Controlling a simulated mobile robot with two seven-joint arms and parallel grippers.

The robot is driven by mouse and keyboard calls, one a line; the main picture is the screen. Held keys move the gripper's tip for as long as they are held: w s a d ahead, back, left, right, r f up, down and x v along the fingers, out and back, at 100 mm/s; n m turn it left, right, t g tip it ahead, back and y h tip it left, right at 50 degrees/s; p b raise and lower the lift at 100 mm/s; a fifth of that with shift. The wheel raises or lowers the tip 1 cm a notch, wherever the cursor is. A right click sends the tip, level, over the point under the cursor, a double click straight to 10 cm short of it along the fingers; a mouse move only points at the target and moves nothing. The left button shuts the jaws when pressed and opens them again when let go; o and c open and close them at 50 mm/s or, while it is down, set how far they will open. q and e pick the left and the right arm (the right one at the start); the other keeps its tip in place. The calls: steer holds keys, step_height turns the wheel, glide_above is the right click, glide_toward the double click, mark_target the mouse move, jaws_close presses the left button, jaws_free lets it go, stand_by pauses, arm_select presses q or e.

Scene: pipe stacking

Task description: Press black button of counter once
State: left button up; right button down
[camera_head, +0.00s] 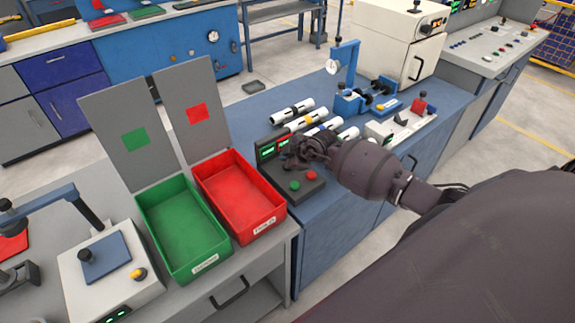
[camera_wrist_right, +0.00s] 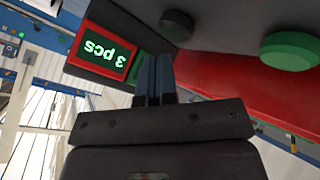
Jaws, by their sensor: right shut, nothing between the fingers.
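The counter (camera_head: 313,190) is a dark box with a green-lit display (camera_head: 272,147) and a green and a red button on its sloped top. It stands at the near left end of the blue bench. In the right wrist view its display (camera_wrist_right: 103,50) reads "3 pcs" upside down. The black button (camera_wrist_right: 178,22) shows there as a dark round knob just beyond my fingertips, with the green button (camera_wrist_right: 290,48) to its right. My right gripper (camera_head: 296,154) is over the back of the counter, its fingers (camera_wrist_right: 154,70) shut and empty. Contact with the black button is unclear. My left gripper is out of view.
A green bin (camera_head: 184,235) and a red bin (camera_head: 240,200) stand left of the counter. Several white pipes (camera_head: 292,111) lie behind my right gripper. A blue fixture (camera_head: 348,100) and a small white device (camera_head: 392,130) stand farther right on the bench (camera_head: 262,103).

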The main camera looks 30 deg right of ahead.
steer(key=shift+f, duration=0.15)
stand_by(0.7)
steer(key=shift+f, duration=0.25)
steer(key=shift+f, duration=0.45)
stand_by(1.0)
steer(key=shift+r+p, duration=0.9)
steer(key=shift+p, duration=0.45)
steer(key=shift+r+p, duration=0.9)
steer(key=shift+r, duration=1.55)
